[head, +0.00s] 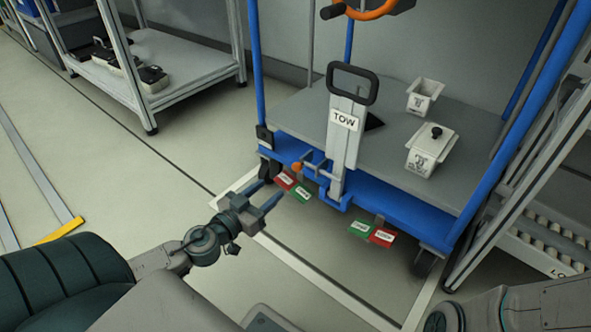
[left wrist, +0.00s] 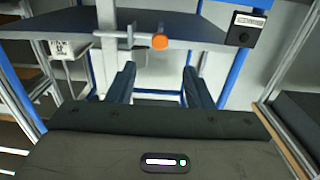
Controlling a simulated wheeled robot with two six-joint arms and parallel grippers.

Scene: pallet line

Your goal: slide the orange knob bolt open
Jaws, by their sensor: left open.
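The orange knob (head: 297,167) sits at the left end of a grey bolt (head: 313,168) on the front of the blue-framed cart, beside the upright tow bar (head: 343,140) marked TOW. In the left wrist view the orange knob (left wrist: 160,42) shows ahead, above and between the fingers. My left gripper (head: 266,194) is open and empty, below and left of the knob and apart from it. Its two fingers also show in the left wrist view (left wrist: 160,82). My right gripper is not in view; part of my right arm shows at the bottom right.
Red and green tags (head: 293,187) hang under the cart's front edge, with another pair (head: 370,233) farther right. Two white containers (head: 430,148) stand on the cart deck (head: 385,165). A shelf (head: 180,62) stands back left. A roller rack (head: 545,240) is at the right. The floor on the left is clear.

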